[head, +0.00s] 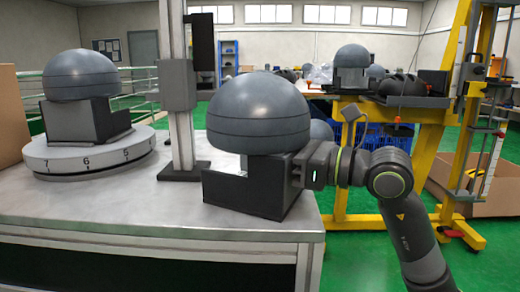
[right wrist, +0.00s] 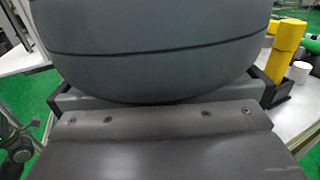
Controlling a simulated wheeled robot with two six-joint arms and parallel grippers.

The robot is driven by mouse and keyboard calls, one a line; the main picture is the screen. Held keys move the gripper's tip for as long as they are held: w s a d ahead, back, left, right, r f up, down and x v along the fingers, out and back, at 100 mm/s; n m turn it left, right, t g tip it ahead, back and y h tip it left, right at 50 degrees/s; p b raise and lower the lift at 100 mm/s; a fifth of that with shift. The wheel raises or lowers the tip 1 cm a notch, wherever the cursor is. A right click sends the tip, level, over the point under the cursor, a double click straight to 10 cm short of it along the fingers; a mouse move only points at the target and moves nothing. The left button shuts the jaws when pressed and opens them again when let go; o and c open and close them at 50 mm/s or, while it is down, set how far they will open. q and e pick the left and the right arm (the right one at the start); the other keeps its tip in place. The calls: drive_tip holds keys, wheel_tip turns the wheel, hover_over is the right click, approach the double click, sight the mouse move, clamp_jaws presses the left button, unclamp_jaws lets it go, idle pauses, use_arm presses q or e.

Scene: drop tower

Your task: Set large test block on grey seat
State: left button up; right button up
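A large grey domed block (head: 258,112), which I take as the large test block, stands upright at the table's right end. Its dome (right wrist: 155,45) fills the top of the right wrist view. My right gripper (head: 228,182) reaches in from the right, its dark jaws around the lower part under the dome. The near jaw hides most of that part and its underside, so contact with the table cannot be told. A similar dome (head: 82,74) rests on a grey boxy base (head: 75,122) on a numbered turntable (head: 60,160). I cannot single out the grey seat. My left gripper is out of view.
A drop tower column (head: 180,95) stands on the metal table (head: 120,212) between the two domes. A yellow frame (head: 445,110) and a back bench with more domes (head: 352,57) lie behind my right arm. The table's front left is clear.

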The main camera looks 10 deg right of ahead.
clamp_jaws()
drive_tip(key=shift+r, duration=0.15)
idle(1.2)
